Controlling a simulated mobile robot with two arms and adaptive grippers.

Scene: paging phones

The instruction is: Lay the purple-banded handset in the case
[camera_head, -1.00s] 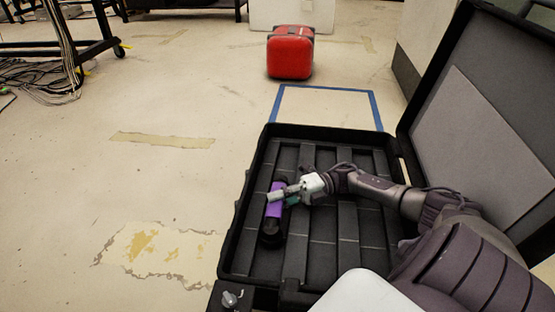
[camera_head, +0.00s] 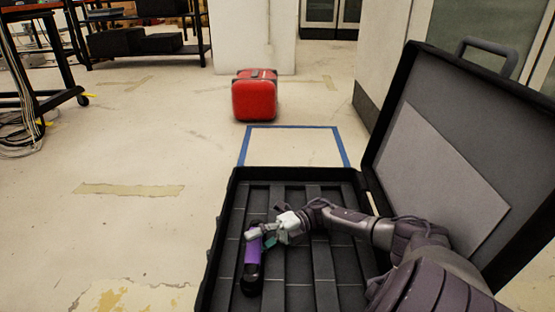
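The purple-banded handset (camera_head: 253,252) is black with a purple band. It lies lengthwise at the left side of the open black case (camera_head: 212,262), over its ribbed dark floor. My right gripper (camera_head: 262,236) reaches in from the right and is at the handset's far end. One pale finger crosses over the handset there, and a teal pad shows just right of it. The fingers hide that end, so I cannot tell whether they grip it or whether the handset bears fully on the case floor. My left gripper is out of view.
The case's raised lid (camera_head: 440,170) stands open on the right, behind my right arm. A blue-taped floor square (camera_head: 293,147) lies beyond the case, with a red case (camera_head: 255,95) past it. A black wheeled cart (camera_head: 40,95) stands far left.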

